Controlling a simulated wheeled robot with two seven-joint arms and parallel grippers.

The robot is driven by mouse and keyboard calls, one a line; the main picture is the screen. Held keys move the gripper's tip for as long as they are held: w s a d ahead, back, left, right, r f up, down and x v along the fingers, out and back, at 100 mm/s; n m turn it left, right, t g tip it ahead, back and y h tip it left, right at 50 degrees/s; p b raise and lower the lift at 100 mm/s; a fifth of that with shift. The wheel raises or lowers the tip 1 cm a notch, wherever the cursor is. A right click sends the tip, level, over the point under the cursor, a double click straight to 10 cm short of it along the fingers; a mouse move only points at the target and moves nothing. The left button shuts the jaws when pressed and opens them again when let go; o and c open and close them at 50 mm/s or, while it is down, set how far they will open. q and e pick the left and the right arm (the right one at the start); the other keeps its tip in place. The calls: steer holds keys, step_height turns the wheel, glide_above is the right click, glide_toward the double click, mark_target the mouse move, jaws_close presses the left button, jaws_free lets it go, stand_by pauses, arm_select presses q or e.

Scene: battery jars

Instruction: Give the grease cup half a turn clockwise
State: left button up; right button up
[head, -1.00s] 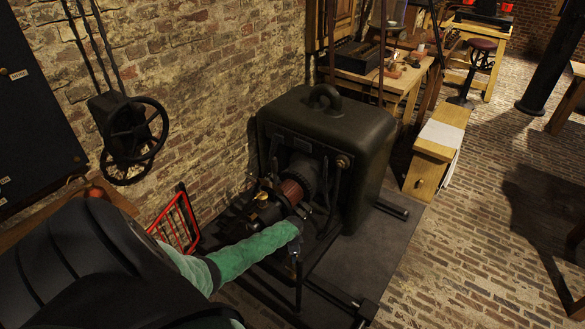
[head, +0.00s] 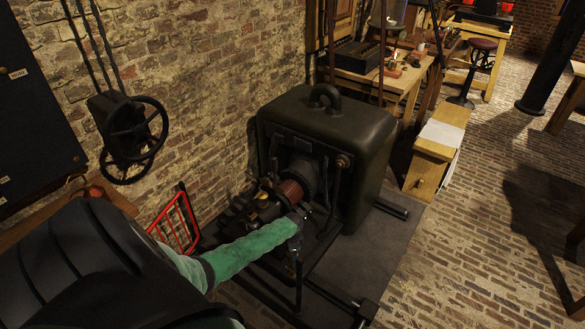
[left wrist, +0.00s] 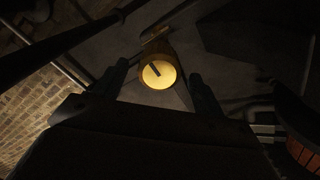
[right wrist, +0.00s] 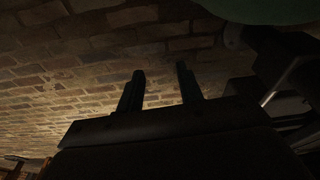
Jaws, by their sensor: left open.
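The grease cup (left wrist: 158,74) shows in the left wrist view as a round brass cap with a dark mark on its lit face. My left gripper (left wrist: 158,69) is open, with one finger on each side of the cap; I cannot tell whether either finger touches it. In the head view a small brass spot (head: 262,195) shows on the machine (head: 335,125), just beyond my green-sleeved arm. My right gripper (right wrist: 160,70) is open and empty in the right wrist view, with brick beyond it.
The dark machine stands on a grey base plate (head: 345,268) near the brick wall. A reddish-brown ring (head: 290,192) lies close to the cup. A red frame (head: 175,225) stands to the left, and a handwheel (head: 135,130) hangs on the wall.

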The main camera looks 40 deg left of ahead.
arm_select(q)
step_height(320, 180, up, 4)
steer(key=shift+r+b, duration=0.25)
steer(key=shift+b, duration=0.15)
steer(key=shift+r, duration=0.75)
arm_select(e)
steer(key=shift+w+a+r, duration=0.1)
steer(key=shift+w+r, duration=0.2)
steer(key=shift+r, duration=0.3)
steer(key=shift+w+a+r, duration=0.1)
steer(key=shift+w+r, duration=0.15)
steer(key=shift+r, duration=0.35)
